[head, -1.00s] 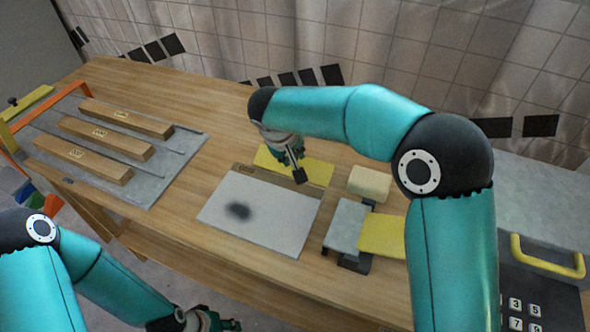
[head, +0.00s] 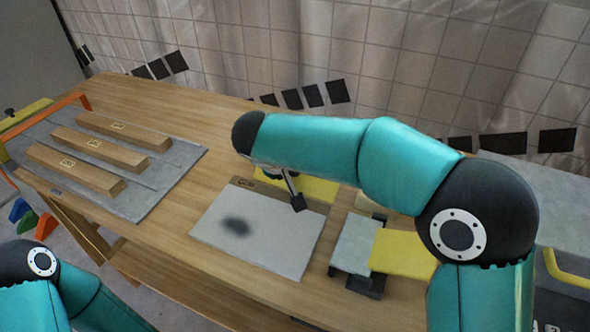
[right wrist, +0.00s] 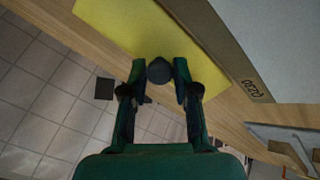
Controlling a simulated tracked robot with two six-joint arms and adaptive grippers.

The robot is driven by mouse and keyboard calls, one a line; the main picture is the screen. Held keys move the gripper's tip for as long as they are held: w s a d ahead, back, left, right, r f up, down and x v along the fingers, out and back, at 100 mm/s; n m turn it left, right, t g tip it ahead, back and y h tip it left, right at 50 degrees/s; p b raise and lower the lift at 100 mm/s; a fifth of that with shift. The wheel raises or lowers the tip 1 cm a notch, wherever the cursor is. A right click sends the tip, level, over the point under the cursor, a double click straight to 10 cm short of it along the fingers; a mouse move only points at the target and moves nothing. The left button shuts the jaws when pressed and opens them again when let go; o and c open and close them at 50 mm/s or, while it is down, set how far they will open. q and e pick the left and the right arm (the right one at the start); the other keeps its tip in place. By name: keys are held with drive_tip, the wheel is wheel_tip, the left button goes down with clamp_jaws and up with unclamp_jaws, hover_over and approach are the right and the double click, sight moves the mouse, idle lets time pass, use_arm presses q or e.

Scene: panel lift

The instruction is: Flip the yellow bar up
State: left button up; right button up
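A flat yellow panel (head: 312,188), the likely yellow bar, lies behind the grey-white board (head: 255,232); my right arm hides part of it. In the right wrist view the yellow panel (right wrist: 150,28) fills the upper middle, at the table edge. My right gripper (right wrist: 159,72) is over its edge, fingers apart, with a dark round knob between the tips. I cannot tell whether the fingers touch the knob. In the head view my right gripper is mostly hidden behind its forearm. My left gripper is out of view; only its arm shows at the lower left.
A grey tray (head: 150,207) with wooden blocks (head: 115,137) lies at the left, beside an orange bar (head: 45,113). A second yellow plate (head: 403,253) and grey plate (head: 355,243) sit right of the board. A yellow handle (head: 562,275) is at the far right.

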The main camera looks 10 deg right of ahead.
drive_tip(key=o, duration=0.4)
drive_tip(key=v, duration=1.2)
drive_tip(key=shift+f, duration=0.1)
drive_tip(key=shift+c, duration=0.2)
